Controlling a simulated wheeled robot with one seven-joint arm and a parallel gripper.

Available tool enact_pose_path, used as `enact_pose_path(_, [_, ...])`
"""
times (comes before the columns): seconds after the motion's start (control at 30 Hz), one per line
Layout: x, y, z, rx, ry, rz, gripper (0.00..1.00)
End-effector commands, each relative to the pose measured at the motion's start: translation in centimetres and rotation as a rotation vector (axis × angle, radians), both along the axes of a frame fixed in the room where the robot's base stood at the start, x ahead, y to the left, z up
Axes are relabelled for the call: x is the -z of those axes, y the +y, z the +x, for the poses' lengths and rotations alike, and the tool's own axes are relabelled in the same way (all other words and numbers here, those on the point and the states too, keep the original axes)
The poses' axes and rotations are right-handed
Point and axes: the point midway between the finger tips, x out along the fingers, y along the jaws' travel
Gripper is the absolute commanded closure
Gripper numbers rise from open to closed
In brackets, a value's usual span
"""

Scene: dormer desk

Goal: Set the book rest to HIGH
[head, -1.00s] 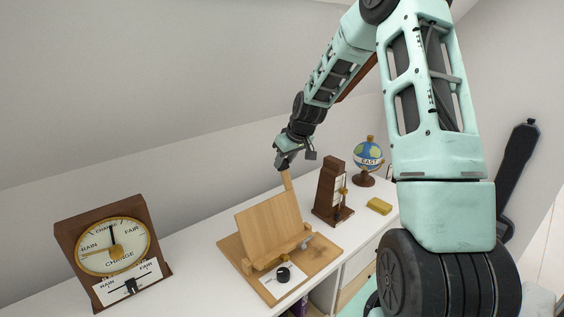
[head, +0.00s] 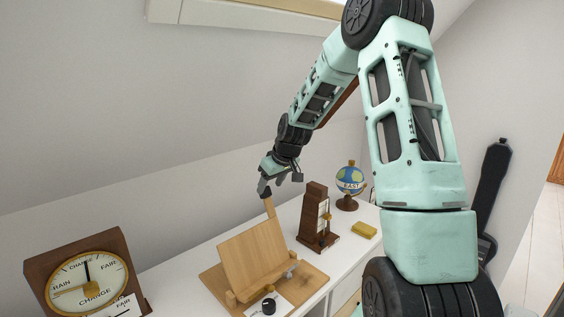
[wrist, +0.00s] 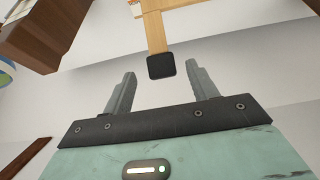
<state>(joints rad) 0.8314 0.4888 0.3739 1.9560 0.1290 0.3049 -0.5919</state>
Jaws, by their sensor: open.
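The wooden book rest (head: 252,252) stands on the white desk with its board tilted up from a wooden base. Its front carries a white plate with a black knob (head: 268,306). A wooden strut with a dark tip (head: 265,195) rises behind the board's upper right; the dark tip (wrist: 160,66) also shows in the wrist view, centred ahead of the fingers. My gripper (head: 268,184) is at that tip, just above it; the wrist view shows its two fingers (wrist: 160,88) apart, with the tip between their line and slightly beyond. Whether they touch it I cannot tell.
A wooden weather dial (head: 85,278) stands at the left. A metronome-like wooden block (head: 314,216), a small globe (head: 350,183) and a yellow block (head: 364,230) stand to the right. The sloped wall (head: 120,130) rises close behind the desk.

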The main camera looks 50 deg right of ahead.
Motion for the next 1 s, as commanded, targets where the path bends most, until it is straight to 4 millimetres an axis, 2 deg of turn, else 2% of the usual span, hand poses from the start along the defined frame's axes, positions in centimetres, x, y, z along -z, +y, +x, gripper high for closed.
enact_pose_path(0.4, [-8.5,0.2,-4.5,0.003,-0.001,-0.005,0.42])
enact_pose_path(0.6, [-11.7,0.3,-6.1,0.001,0.001,-0.003,0.42])
enact_pose_path(0.8, [-13.2,0.3,-7.0,0.001,0.004,0.001,0.42])
enact_pose_path(1.0, [-13.4,0.4,-7.1,0.001,0.004,0.001,0.42])
